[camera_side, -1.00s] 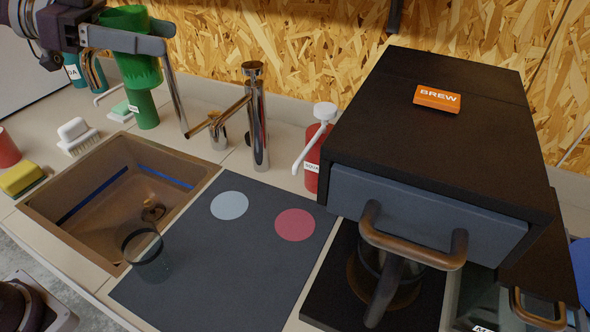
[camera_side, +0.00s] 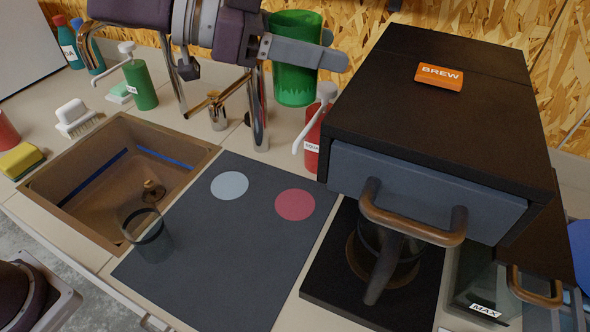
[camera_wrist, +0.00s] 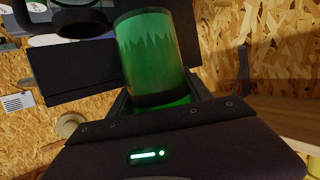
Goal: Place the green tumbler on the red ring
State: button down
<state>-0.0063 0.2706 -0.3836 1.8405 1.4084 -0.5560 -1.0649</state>
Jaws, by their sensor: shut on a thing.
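The green tumbler (camera_side: 296,75) is held upright in the air, in front of the chipboard wall and behind the mat. My gripper (camera_side: 300,52) is shut on it, its fingers on either side of the tumbler. The tumbler also fills the middle of the wrist view (camera_wrist: 152,52). The red ring shows as a flat red disc (camera_side: 295,205) on the dark mat (camera_side: 215,265), and nothing stands on it.
A pale blue disc (camera_side: 230,185) lies left of the red one. A clear glass (camera_side: 148,238) stands near the mat's left edge by the sink (camera_side: 120,185). The tap (camera_side: 258,110), red soap bottle (camera_side: 312,140) and black coffee machine (camera_side: 440,120) stand behind and right.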

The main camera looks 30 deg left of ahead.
notch_tip(320, 180, down, 24)
jog(key=shift+f, duration=0.1)
jog(key=shift+c, duration=2.3)
grip_release()
jog(key=shift+f, duration=0.1)
jog(key=shift+r, duration=0.2)
jog(key=v, duration=1.2)
